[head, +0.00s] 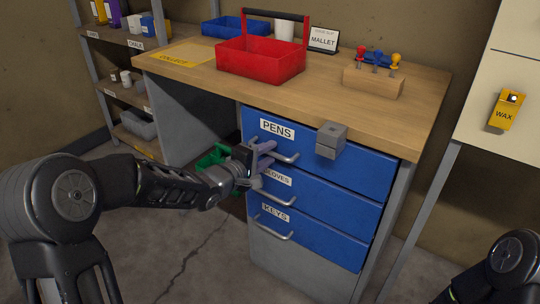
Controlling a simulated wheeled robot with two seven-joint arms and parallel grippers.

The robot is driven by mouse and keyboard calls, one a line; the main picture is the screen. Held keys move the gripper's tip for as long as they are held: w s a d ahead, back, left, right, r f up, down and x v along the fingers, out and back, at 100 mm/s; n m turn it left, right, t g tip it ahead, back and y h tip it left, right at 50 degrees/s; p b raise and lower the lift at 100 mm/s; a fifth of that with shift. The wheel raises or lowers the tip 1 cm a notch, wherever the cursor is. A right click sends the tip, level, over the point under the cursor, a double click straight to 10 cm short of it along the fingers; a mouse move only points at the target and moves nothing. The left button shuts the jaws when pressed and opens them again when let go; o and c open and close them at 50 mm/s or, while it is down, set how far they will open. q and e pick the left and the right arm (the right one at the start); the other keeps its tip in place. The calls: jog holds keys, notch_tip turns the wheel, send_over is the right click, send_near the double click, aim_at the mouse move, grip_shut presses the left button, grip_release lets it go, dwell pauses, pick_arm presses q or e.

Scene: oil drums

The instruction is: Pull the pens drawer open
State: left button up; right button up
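The pens drawer (350,155) is the top blue drawer of the bench, with a white PENS label (277,129). Its front looks flush with the drawers below, so it appears shut. Its metal handle (287,158) sits below the label, with its left end hidden by my gripper. My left gripper (266,155) is at this handle, its two pale purple fingers apart, one above the other. Whether they touch the bar I cannot tell. My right arm (510,258) shows at the bottom right; its gripper is out of view.
The blue gloves drawer (330,198) and keys drawer (325,236) lie below. A grey block (330,141) sits at the bench's front edge. A red tote (260,62) and a wooden peg block (373,82) stand on top. A green crate (212,158) is behind my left gripper.

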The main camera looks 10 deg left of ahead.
pick_arm(q)
jog(key=shift+w+d+f, duration=0.15)
jog(key=shift+w+d, duration=0.1)
jog(key=shift+w, duration=0.35)
grip_shut()
dwell(1.1)
